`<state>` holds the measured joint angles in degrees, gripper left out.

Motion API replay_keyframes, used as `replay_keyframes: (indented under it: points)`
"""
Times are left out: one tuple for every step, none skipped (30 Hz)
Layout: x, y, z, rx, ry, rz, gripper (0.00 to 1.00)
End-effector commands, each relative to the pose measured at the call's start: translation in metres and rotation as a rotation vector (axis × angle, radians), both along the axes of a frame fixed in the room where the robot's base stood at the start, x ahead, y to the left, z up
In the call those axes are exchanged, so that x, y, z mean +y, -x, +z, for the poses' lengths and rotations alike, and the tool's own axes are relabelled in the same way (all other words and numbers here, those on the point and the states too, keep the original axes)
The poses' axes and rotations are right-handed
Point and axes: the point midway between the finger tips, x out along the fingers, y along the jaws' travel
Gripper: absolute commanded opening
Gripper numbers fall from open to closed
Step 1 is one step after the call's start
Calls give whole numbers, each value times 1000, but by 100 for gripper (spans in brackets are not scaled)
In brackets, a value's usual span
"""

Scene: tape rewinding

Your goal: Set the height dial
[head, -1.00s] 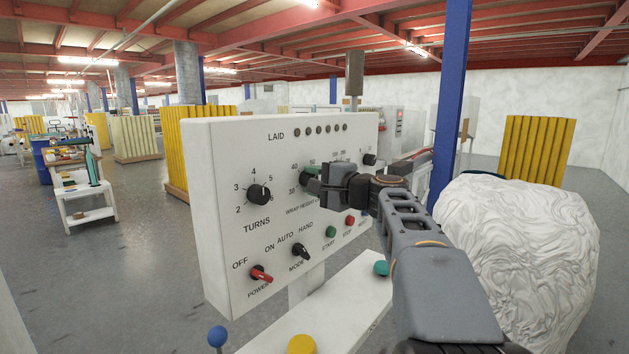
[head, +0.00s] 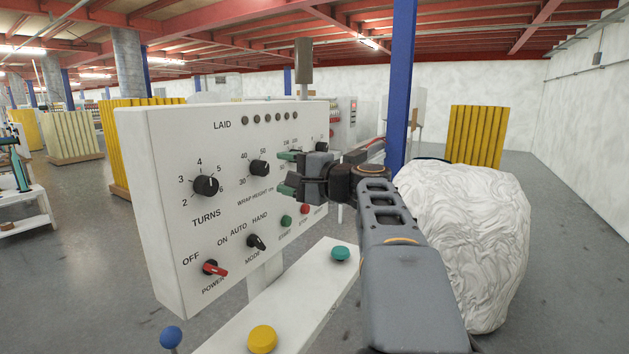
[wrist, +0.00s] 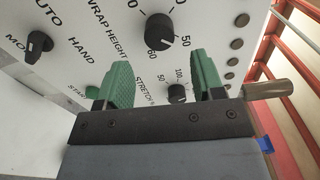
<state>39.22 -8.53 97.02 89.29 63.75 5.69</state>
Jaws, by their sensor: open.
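The wrap height dial (head: 259,168) is a black knob on the white control panel (head: 165,240), with a scale around it. In the wrist view the dial (wrist: 160,30) lies beyond my fingertips, its white mark toward 50. My gripper (head: 290,172) is open and empty, to the right of this dial and apart from it in the head view. In the wrist view my green-padded gripper (wrist: 160,78) frames the smaller-looking stretch dial (wrist: 177,93) between its fingers. I cannot tell how far the fingertips are from the panel.
The panel also carries the turns dial (head: 206,186), the red power switch (head: 214,268), the mode switch (head: 257,242) and a row of lamps (head: 268,118). A white shelf (head: 300,300) with buttons juts out below. A large white wrapped bundle (head: 465,240) stands right of my arm.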

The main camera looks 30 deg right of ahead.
Motion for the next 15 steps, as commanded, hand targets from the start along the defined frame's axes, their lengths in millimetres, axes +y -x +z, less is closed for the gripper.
replay_keyframes:
  points:
    - [-6, 10, -1, -1, 1, -6, 62]
    - [-9, 16, -1, -1, 2, -6, 62]
    - [-11, 23, -1, -1, 2, -5, 62]
    - [-14, 28, -1, -1, 1, -6, 62]
    - [-16, 33, -1, 0, 1, -5, 62]
    - [-19, 39, -1, -1, 2, -5, 62]
    - [-20, 43, 0, -1, 2, -4, 62]
    - [-22, 47, 0, -1, 2, -5, 62]
    - [-24, 51, 0, -1, 2, -4, 62]
    - [-26, 55, 0, 0, 1, -4, 62]
    - [-27, 57, 0, 0, 1, -3, 62]
    - [-29, 60, 0, 0, 1, -3, 62]
    - [-30, 63, 0, 0, 0, -3, 62]
    - [-30, 64, 0, 0, 0, -2, 62]
    - [-31, 66, 0, 0, 0, -1, 62]
